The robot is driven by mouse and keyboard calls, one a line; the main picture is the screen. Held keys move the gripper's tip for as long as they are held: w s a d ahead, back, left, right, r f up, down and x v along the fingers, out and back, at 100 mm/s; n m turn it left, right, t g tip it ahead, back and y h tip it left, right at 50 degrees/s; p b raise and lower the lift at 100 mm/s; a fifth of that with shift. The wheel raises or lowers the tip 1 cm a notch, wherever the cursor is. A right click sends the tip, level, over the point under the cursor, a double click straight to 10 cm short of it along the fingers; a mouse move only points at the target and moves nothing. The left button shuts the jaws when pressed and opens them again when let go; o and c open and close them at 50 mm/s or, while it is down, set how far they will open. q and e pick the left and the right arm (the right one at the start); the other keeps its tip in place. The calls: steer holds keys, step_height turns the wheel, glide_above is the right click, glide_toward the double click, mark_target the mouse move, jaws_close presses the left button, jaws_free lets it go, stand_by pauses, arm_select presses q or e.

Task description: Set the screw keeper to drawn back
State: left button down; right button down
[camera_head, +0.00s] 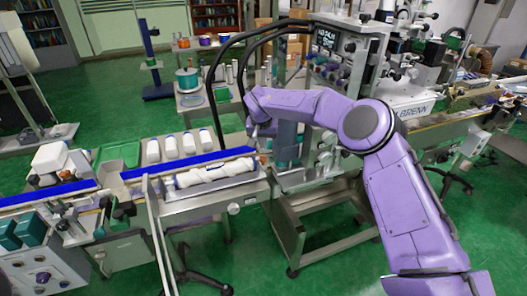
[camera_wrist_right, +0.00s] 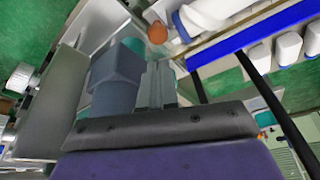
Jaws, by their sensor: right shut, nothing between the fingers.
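I cannot single out the screw keeper for certain. A white ribbed screw (camera_head: 215,172) lies along the conveyor beside a blue rail (camera_head: 190,163) in the head view. The wrist view shows the white screw (camera_wrist_right: 215,14) at the top and an orange round knob (camera_wrist_right: 157,33) near its end. My right gripper (camera_head: 256,131) is shut and empty, pointing down by the right end of the blue rail. I cannot tell whether it touches anything there. My left gripper is not in view.
White bottles (camera_head: 170,147) stand behind the blue rail. Curved black hoses (camera_head: 212,75) rise beside my right gripper. A machine cabinet (camera_head: 345,62) with knobs stands behind my right arm. Green floor (camera_head: 330,262) is open in front.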

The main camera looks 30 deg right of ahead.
steer(key=v, duration=0.2)
steer(key=d+v, duration=0.1)
steer(key=v, duration=0.1)
steer(key=shift+s+r+b, duration=0.2)
steer(key=shift+r+b, duration=0.05)
steer(key=shift+b, duration=0.1)
steer(key=shift+a+r, duration=0.1)
steer(key=shift+a, duration=0.05)
